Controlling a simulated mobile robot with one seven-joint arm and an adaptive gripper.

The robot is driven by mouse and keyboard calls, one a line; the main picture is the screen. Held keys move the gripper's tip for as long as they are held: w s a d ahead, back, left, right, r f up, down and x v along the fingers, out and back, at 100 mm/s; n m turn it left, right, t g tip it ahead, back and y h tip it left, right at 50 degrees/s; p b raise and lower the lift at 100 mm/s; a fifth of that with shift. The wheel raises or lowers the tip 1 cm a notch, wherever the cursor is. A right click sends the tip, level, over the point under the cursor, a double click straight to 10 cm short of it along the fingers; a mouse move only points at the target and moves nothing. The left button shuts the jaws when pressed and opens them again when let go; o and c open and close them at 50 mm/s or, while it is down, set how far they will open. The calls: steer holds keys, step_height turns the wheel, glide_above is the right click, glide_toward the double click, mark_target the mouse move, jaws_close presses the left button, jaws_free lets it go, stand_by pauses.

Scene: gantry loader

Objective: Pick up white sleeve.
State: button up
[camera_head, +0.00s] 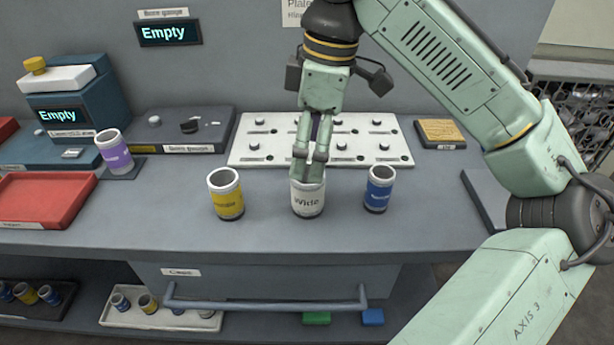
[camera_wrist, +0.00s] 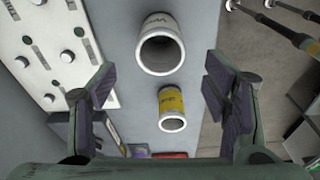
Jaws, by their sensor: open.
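The white sleeve (camera_head: 307,201), an upright hollow cylinder with a dark word printed on it, stands on the grey bench between the yellow sleeve (camera_head: 226,196) and the blue sleeve (camera_head: 378,190). My gripper (camera_head: 308,170) points down at its top, overlapping the rim in the head view. In the wrist view the gripper (camera_wrist: 158,78) is open, its dark pads apart with nothing between them. The white sleeve (camera_wrist: 160,48) shows its open rim beyond the fingertips, roughly centred between them. The yellow sleeve (camera_wrist: 172,106) shows below it. Whether the fingers touch the sleeve cannot be told.
A white pegged plate (camera_head: 250,150) lies behind the sleeves. A purple-banded sleeve (camera_head: 114,152) stands on a gauge at left, near a red tray (camera_head: 45,200). A drawer handle (camera_head: 265,305) runs along the front. The bench in front of the sleeves is clear.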

mark_target(305, 190)
steer(key=f, duration=0.4)
steer(key=shift+a, duration=0.35)
step_height(305, 190, down, 5)
steer(key=shift+a+f+p, duration=0.1)
steer(key=shift+p, duration=0.3)
steer(key=c, duration=1.6)
